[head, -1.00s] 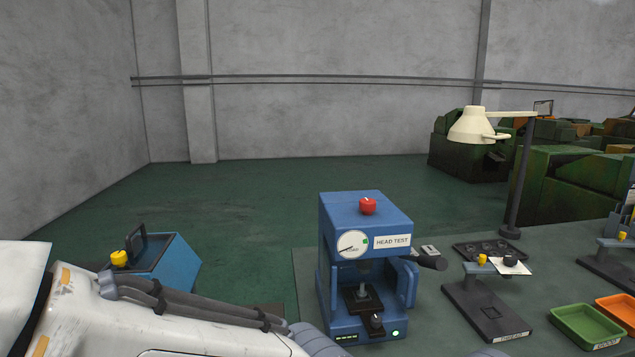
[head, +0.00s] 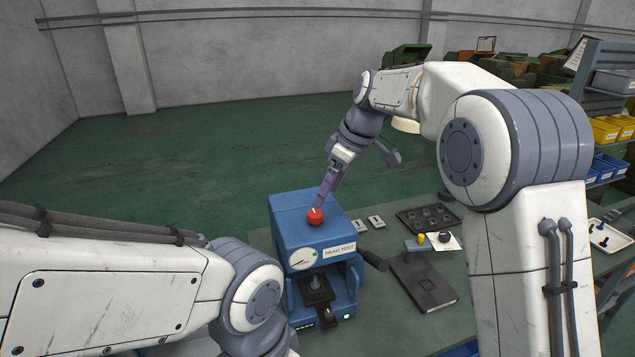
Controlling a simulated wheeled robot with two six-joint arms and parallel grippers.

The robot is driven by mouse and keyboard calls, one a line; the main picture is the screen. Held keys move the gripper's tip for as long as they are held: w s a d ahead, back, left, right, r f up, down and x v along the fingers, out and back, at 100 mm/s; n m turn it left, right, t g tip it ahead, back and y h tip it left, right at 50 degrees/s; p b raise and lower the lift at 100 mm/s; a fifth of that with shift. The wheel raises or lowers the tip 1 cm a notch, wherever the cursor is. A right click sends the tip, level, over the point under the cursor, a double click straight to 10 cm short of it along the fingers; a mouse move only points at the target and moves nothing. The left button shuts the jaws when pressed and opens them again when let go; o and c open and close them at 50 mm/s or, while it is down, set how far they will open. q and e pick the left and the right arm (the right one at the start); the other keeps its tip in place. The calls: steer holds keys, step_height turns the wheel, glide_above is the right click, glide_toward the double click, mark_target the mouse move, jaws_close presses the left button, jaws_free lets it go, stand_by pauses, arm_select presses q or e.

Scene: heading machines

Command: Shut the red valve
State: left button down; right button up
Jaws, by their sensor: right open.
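The red valve (head: 315,217) is a small round red knob on top of the blue head test machine (head: 288,232). A white pointer mark shows on its top. My right gripper (head: 320,203) reaches down from the right, its fingertips right at the knob. It is open; whether the fingers touch the knob I cannot tell. My left arm comes in from the lower left in front of the machine, and its gripper is out of the picture. A dial gauge (head: 302,259) shows on the machine's front.
The machine stands on a grey-green bench. To its right are a black fixture plate (head: 423,282), a dark tray with round hollows (head: 428,218) and two small tags. Blue and yellow bins (head: 605,130) stand on a rack at the far right. Open green floor lies behind the bench.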

mark_target(316, 213)
steer(key=w+f+p, duration=0.1)
steer(key=f, duration=0.1)
steer(key=w+a+f+p, duration=0.1)
steer(key=f, duration=0.1)
steer(key=w+a+f+p, duration=0.1)
steer(key=f+p, duration=0.1)
steer(key=f, duration=0.1)
steer(key=shift+w, duration=0.35)
arm_select(q)
steer(key=shift+r, duration=2.55)
arm_select(e)
steer(key=shift+w+a+f, duration=0.1)
steer(key=shift+a+f, duration=0.15)
steer(key=shift+f, duration=0.4)
jaws_close()
